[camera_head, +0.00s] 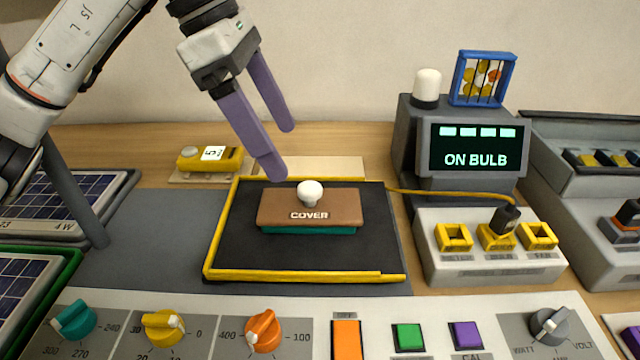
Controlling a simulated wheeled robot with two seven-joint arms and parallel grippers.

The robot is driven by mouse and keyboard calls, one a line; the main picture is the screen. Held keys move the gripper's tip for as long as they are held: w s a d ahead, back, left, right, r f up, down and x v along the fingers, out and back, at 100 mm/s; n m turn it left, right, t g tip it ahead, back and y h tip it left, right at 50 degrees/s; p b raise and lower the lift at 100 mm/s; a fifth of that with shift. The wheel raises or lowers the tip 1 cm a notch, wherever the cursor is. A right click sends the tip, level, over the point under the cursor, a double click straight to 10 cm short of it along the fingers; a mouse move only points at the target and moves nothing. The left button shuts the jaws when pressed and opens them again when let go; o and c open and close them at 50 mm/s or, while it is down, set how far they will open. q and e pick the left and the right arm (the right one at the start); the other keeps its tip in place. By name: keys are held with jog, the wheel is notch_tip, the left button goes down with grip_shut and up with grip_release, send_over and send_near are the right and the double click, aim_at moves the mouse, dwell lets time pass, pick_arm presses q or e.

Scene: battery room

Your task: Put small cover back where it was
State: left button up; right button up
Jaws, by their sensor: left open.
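A small brown cover (275,208) labelled COVER, with a white knob (311,191), sits on top of a teal block (310,230). The block stands on a black mat (240,250) with a yellow border. My left gripper (282,153) is open and empty, with its purple fingers above and behind the cover, left of the knob and apart from it. My right gripper is not in view.
A yellow block (228,163) marked 5 lies behind left. A grey ON BULB display unit (462,160) and a yellow-socket box (480,262) stand right. A dial panel (210,305) runs along the front; solar panels (70,205) lie left.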

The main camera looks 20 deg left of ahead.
aim_at(300, 186)
pick_arm(q)
jog(key=x, duration=0.4)
jog(key=shift+s+d+f, duration=0.1)
jog(key=shift+s+f, duration=0.1)
jog(key=shift+s, duration=0.1)
jog(key=shift+x, duration=2.7)
jog(key=c, duration=1.2)
